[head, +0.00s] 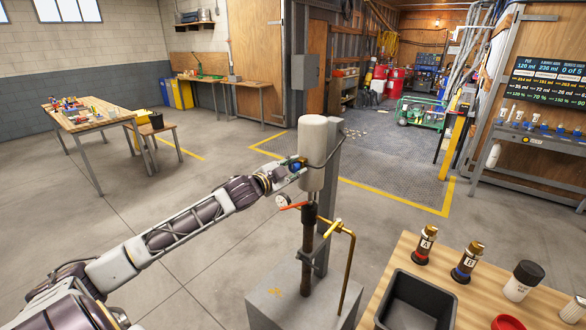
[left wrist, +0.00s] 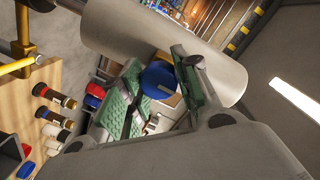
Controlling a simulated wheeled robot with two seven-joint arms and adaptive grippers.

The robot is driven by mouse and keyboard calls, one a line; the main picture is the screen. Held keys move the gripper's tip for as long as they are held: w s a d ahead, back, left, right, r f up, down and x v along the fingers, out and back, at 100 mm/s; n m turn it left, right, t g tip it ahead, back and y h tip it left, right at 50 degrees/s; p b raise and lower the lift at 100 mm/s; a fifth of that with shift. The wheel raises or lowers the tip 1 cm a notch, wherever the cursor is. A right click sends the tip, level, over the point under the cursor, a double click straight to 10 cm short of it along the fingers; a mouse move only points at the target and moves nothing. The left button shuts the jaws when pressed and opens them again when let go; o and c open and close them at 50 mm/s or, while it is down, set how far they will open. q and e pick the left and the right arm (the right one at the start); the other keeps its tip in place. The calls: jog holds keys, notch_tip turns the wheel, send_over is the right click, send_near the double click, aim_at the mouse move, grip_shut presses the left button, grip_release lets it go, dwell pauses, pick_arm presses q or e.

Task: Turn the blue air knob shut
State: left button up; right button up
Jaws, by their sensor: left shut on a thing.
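The blue air knob (left wrist: 158,79) sits on the side of a pale upright cylinder (head: 313,140) on a post stand. In the head view a bit of the blue knob (head: 295,167) shows at my left gripper (head: 299,164), whose arm comes in from the left. In the left wrist view the knob is between the green finger pads of my left gripper (left wrist: 162,85). The left gripper is shut on it. Part of the knob is hidden by the fingers. My right gripper is not in view.
Below the cylinder are a red-orange lever (head: 293,206), a gauge (head: 283,200) and a brass pipe (head: 347,270). At the lower right, a wooden table holds a black bin (head: 418,300), bottles A (head: 425,245) and B (head: 467,263) and a white bottle (head: 522,282).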

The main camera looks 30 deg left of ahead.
pick_arm(q)
jog(key=o, duration=1.1)
jog(key=shift+c, duration=0.2)
jog(key=shift+s, duration=0.25)
jog(key=s+r, duration=0.1)
jog(key=s, duration=1)
jog(key=shift+s+a, duration=0.2)
jog(key=shift+a, duration=0.25)
dwell(0.3)
jog(key=shift+r, duration=0.1)
dwell(0.7)
